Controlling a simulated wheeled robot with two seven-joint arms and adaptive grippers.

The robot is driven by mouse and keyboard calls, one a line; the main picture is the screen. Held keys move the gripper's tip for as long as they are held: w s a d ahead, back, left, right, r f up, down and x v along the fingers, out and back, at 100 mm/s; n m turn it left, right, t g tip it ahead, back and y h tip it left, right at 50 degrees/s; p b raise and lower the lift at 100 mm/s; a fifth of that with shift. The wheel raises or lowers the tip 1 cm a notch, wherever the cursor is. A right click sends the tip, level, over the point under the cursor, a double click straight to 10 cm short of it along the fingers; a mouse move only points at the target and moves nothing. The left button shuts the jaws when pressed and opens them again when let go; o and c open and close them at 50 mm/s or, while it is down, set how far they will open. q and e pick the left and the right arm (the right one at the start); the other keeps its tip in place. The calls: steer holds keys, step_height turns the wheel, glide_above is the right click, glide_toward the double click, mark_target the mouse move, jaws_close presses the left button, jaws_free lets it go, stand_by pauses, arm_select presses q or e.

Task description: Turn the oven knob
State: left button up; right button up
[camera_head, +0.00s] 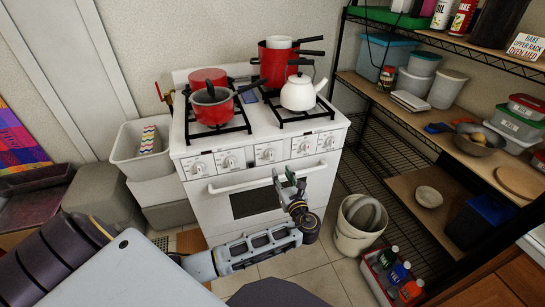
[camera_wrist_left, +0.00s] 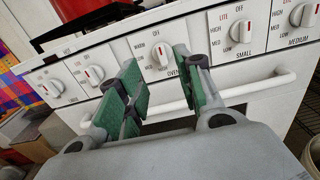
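A white stove (camera_head: 285,128) has a row of several white knobs with red marks along its front panel. The oven knob (camera_head: 268,154) is the middle one; in the left wrist view the oven knob (camera_wrist_left: 161,54) has the word OVEN printed by it. My left gripper (camera_head: 284,177) has green finger pads and is in front of the panel, just below and right of that knob. In the left wrist view my left gripper (camera_wrist_left: 160,82) is open and empty, with the oven knob showing between and beyond its fingertips. My right gripper is not in view.
The white oven door handle (camera_head: 258,180) runs close below the knobs, near the fingers. Red pots (camera_head: 275,65) and a white kettle (camera_head: 298,93) stand on the stovetop. A white bin (camera_head: 125,150) is at left. A bucket (camera_head: 350,238) and wire shelves (camera_head: 375,145) are at right.

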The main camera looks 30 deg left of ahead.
mark_target(271, 153)
arm_select(q)
steer(key=x, duration=1.1)
steer(key=shift+a+b, duration=0.15)
steer(key=shift+b, duration=0.15)
steer(key=shift+w+a, duration=0.25)
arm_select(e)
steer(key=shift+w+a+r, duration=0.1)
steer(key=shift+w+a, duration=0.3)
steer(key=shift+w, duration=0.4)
arm_select(q)
jaws_close()
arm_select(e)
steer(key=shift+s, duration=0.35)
